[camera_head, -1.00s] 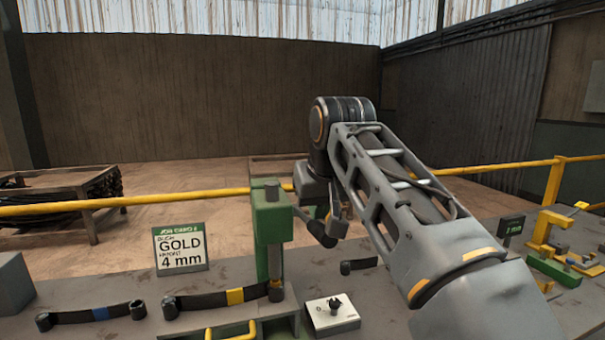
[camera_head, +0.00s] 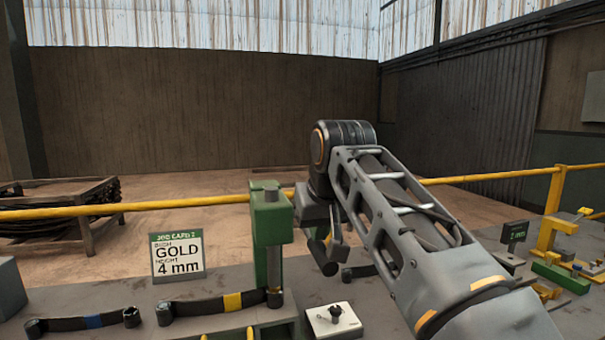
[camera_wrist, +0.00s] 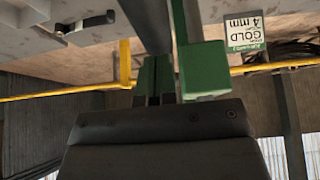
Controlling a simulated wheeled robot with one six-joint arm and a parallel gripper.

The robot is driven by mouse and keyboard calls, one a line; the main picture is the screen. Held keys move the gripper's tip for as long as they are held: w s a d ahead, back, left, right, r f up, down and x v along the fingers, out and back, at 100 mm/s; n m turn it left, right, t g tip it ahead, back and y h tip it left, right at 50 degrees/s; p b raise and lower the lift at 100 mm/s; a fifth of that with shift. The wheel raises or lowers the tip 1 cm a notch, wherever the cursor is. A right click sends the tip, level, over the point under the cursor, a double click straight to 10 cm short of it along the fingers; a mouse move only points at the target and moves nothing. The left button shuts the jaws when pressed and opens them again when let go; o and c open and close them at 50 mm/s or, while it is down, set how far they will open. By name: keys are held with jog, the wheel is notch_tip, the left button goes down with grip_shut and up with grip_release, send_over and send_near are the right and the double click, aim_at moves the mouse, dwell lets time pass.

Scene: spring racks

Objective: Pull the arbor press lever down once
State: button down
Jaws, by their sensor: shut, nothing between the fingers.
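The green arbor press (camera_head: 268,225) stands on the bench left of my arm; its green head also shows in the wrist view (camera_wrist: 203,70). Its dark lever (camera_head: 323,257) slants down to the right from beside the press head, with its thick dark end low. My gripper (camera_head: 335,241) is shut and empty at the lever, by its lower end. Whether the fingers touch it is hard to tell. In the wrist view my gripper (camera_wrist: 155,92) points toward the press, and a dark bar that may be the lever runs above the fingers.
A yellow-banded leaf spring (camera_head: 205,305) reaches the press foot, with a blue-banded one (camera_head: 75,322) to its left. A job card (camera_head: 178,256) reads GOLD, 4 mm. A white box with a dark knob (camera_head: 333,320) sits right of the press. A yellow rail (camera_head: 150,203) runs behind.

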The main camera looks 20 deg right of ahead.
aim_at(318, 246)
jog(key=shift+f, duration=0.2)
jog(key=shift+w+f+b, duration=0.15)
jog(key=shift+f+b, duration=0.6)
jog(key=shift+f, duration=0.45)
jog(key=shift+f+b, duration=0.35)
jog(key=shift+b, duration=0.15)
jog(key=shift+f, duration=0.15)
